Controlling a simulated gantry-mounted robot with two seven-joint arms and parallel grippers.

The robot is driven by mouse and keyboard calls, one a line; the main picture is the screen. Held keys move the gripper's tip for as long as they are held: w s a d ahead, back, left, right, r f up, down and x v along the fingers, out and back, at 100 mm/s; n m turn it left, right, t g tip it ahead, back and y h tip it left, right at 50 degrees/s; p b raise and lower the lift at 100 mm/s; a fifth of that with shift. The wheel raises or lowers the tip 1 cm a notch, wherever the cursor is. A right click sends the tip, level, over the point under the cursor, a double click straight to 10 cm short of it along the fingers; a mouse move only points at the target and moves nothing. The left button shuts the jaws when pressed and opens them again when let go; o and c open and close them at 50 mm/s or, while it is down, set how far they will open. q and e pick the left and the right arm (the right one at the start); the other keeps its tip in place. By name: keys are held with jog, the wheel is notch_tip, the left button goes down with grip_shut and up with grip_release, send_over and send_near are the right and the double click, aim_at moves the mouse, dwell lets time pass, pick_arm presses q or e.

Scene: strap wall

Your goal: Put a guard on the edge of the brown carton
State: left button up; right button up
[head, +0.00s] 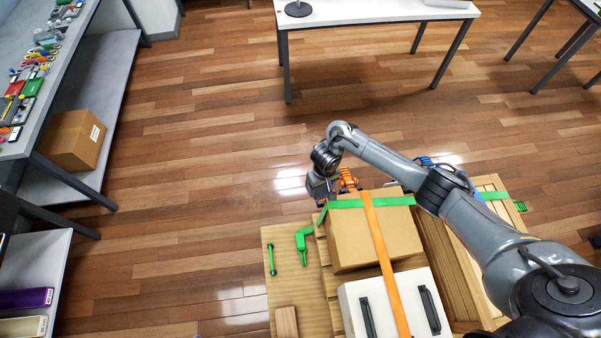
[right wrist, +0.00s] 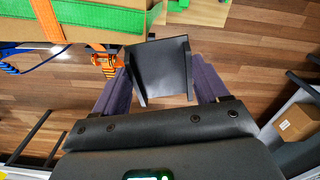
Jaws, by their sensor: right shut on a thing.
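The brown carton (head: 350,245) stands on the wooden pallet, with a green strap (head: 345,204) across its top near the far edge and an orange strap (head: 378,235) running lengthwise. My right gripper (head: 318,190) is just beyond the carton's far left corner. In the right wrist view, its purple fingers (right wrist: 160,88) are shut on a black angled edge guard (right wrist: 160,68). The guard is apart from the carton's strapped edge (right wrist: 80,32), which shows at the top left there. My left gripper is not in view.
An orange ratchet (right wrist: 104,62) hangs by the carton's side. A white case (head: 404,300) with black handles and a wooden crate (head: 455,260) share the pallet (head: 325,275). A cluttered bench (head: 95,20) stands far left; the floor between is clear.

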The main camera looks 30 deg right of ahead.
pick_arm(q)
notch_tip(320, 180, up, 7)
jog(key=p, duration=0.6)
pick_arm(e)
jog(key=s+d+r+m, duration=0.35)
jog(key=s+d, duration=0.55)
jog(key=d, duration=0.6)
send_near(367, 200)
jog(key=shift+w+d+f+n+b, duration=0.1)
jog(key=shift+w+f+n+b, duration=0.1)
jog(key=shift+w+n+b, duration=0.15)
notch_tip(367, 200, down, 2)
jog(key=shift+f+b, duration=0.1)
jog(key=shift+b, duration=0.95)
jog(key=shift+f+b, duration=0.8)
jog(key=shift+b, duration=0.2)
notch_tip(367, 200, down, 2)
jog(key=b, duration=0.2)
jog(key=shift+b, duration=0.35)
jog(key=shift+s+r+p, duration=0.15)
jog(key=shift+r+p, duration=0.05)
jog(key=shift+p, duration=0.1)
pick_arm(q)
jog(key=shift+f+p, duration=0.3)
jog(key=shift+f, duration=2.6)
pick_arm(e)
jog(key=shift+s+f, duration=0.15)
jog(key=shift+f, duration=0.05)
